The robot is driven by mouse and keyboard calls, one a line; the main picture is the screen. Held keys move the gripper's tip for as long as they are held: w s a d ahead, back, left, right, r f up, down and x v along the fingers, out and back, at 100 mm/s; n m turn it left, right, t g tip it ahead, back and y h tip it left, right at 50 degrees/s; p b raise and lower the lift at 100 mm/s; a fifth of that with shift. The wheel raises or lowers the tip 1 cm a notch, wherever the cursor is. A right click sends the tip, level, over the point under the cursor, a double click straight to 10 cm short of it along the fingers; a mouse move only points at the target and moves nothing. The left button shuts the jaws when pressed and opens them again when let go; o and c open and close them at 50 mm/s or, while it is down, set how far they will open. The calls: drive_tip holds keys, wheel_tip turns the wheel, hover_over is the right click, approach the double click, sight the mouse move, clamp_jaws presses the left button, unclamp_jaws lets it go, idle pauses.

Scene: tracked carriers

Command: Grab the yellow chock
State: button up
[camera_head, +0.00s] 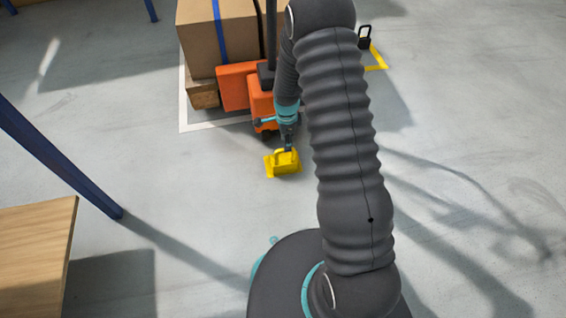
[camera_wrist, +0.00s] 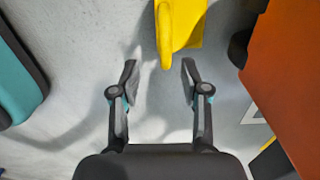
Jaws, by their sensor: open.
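The yellow chock (camera_head: 284,163) lies on the grey floor in front of the orange carrier in the head view. In the wrist view the yellow chock (camera_wrist: 181,24) shows at the top centre, with its narrow raised part pointing down between my fingertips. My gripper (camera_wrist: 159,78) is open, one finger on each side of the line of that part, and nothing is held. In the head view my gripper (camera_head: 288,143) is just above the chock's far side and partly overlaps it. I cannot tell whether the fingers touch it.
A blue post (camera_head: 60,165) and a wooden tabletop (camera_head: 35,245) are at left. Floor left of the chock is clear.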

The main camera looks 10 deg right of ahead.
drive_tip(key=shift+w+a+f+b, duration=0.1)
drive_tip(key=shift+w+f+b, duration=0.15)
drive_tip(key=shift+f, duration=1.35)
drive_tip(key=shift+w+a+f+b, duration=0.1)
drive_tip(key=shift+f+b, duration=0.1)
drive_tip(key=shift+f, duration=1.4)
drive_tip(key=shift+c, duration=0.3)
clamp_jaws()
